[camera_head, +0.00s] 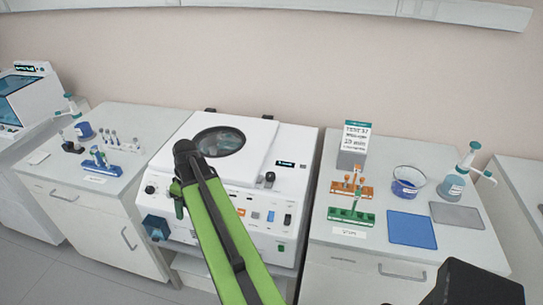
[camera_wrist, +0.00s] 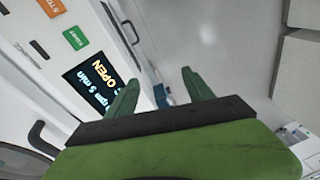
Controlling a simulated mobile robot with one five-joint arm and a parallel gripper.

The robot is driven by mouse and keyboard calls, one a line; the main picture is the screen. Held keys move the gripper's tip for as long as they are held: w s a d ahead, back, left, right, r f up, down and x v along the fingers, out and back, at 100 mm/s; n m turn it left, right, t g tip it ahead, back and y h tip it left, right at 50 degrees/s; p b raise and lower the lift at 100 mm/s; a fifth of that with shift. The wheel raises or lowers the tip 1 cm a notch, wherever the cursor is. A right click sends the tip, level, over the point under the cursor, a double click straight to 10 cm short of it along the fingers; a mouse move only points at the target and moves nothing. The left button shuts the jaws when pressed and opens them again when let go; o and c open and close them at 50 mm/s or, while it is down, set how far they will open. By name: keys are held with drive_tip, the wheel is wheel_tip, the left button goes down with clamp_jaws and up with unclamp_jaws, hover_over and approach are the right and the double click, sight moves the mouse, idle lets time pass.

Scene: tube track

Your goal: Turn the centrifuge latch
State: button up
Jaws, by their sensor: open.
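The centrifuge (camera_head: 235,183) is a white box with a flat lid and a round dark window. The lid lies down. A dark knob (camera_head: 269,178) stands at the lid's front right; I cannot tell whether it is the latch. A blue part (camera_head: 157,228) projects at the lower left front. My gripper (camera_head: 178,201) is over the left front of the machine, partly hidden by my green arm. In the wrist view its green fingers (camera_wrist: 160,78) are apart and empty. A small blue piece (camera_wrist: 164,95) shows beyond the gap between them. A display (camera_wrist: 95,82) reads "OPEN".
The left bench (camera_head: 130,185) carries a blue tube rack (camera_head: 98,163) and small bottles. The right bench (camera_head: 340,250) carries orange and green racks, a beaker (camera_head: 406,182), a blue mat (camera_head: 411,229) and a wash bottle (camera_head: 453,184). Floor (camera_head: 55,275) shows at lower left.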

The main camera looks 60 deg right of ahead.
drive_tip(key=s+d+r+t+p, duration=0.1)
drive_tip(key=s+d+r+p, duration=0.3)
drive_tip(key=d, duration=0.5)
drive_tip(key=s+d+r+t+p, duration=0.1)
drive_tip(key=s+d+r+p, duration=0.15)
drive_tip(key=d+r, duration=0.4)
drive_tip(key=n+t+p, duration=0.1)
drive_tip(key=n+p, duration=0.1)
drive_tip(key=p, duration=0.3)
approach(271, 174)
drive_tip(key=b+x, duration=0.9)
drive_tip(key=b, duration=0.7)
drive_tip(key=shift+s+a, duration=0.1)
drive_tip(key=shift+a, duration=0.05)
drive_tip(key=shift+r, duration=0.15)
